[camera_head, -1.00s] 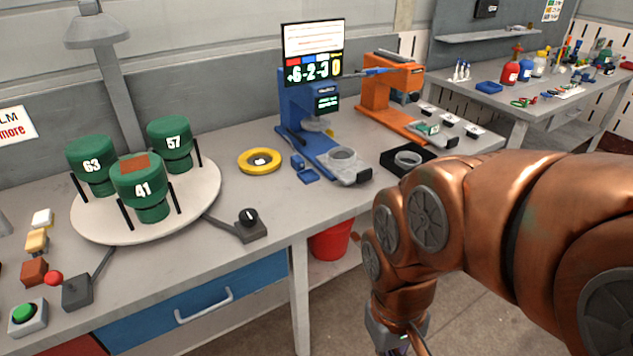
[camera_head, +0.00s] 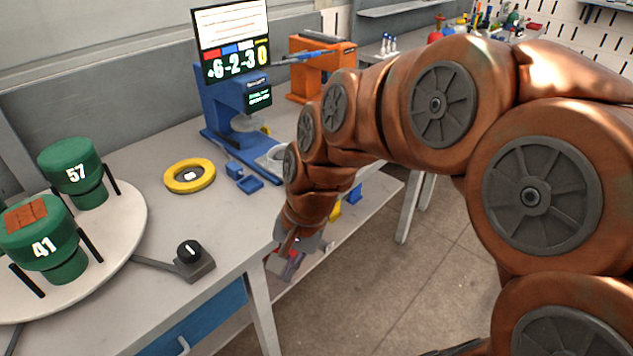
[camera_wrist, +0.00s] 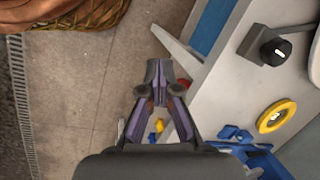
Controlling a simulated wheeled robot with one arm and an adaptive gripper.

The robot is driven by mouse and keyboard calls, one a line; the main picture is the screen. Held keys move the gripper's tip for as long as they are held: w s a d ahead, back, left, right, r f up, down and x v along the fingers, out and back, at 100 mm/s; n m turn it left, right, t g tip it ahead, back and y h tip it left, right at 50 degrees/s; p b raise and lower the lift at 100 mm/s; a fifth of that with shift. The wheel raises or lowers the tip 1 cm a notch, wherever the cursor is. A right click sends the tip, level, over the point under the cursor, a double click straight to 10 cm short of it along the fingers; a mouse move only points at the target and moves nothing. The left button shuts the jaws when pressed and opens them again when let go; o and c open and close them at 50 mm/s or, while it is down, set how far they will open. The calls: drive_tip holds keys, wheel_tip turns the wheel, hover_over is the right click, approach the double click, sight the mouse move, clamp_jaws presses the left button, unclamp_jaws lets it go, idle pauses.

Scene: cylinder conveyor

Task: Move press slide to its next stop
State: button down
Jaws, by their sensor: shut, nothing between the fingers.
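The blue press (camera_head: 222,112) stands on the bench, left of the orange press, under a display reading +6 -2 -3 0. Blue parts of the press area (camera_wrist: 240,137) show at lower right there.
A yellow ring (camera_head: 190,176) and a black knob box (camera_head: 190,258) lie on the bench. A white turntable (camera_head: 125,235) with green numbered cylinders stands at left. The orange press (camera_head: 305,65) stands behind my arm. Floor is open in front of the bench.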

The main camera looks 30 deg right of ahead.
drive_tip(key=w+d+m+t+y+b, duration=0.15)
drive_tip(key=w+d+m+t, duration=0.25)
drive_tip(key=w+d+m, duration=0.55)
drive_tip(key=w+d+f+m+t+h+b, duration=0.1)
drive_tip(key=w+d+m+t, duration=0.15)
drive_tip(key=d+m, duration=0.55)
drive_tip(key=w+d+m+t+h+b, duration=0.1)
drive_tip(key=w+d+m, duration=0.2)
drive_tip(key=d+m, duration=0.45)
drive_tip(key=shift+n, duration=0.9)
drive_tip(key=x, duration=0.3)
drive_tip(key=w+d+p+x, duration=0.1)
drive_tip(key=x, duration=0.7)
drive_tip(key=shift+w+d+r+p, duration=0.2)
drive_tip(key=shift+r+p, duration=0.15)
drive_tip(key=shift+p, duration=0.05)
drive_tip(key=shift+w+a, duration=0.1)
drive_tip(key=shift+w, duration=0.75)
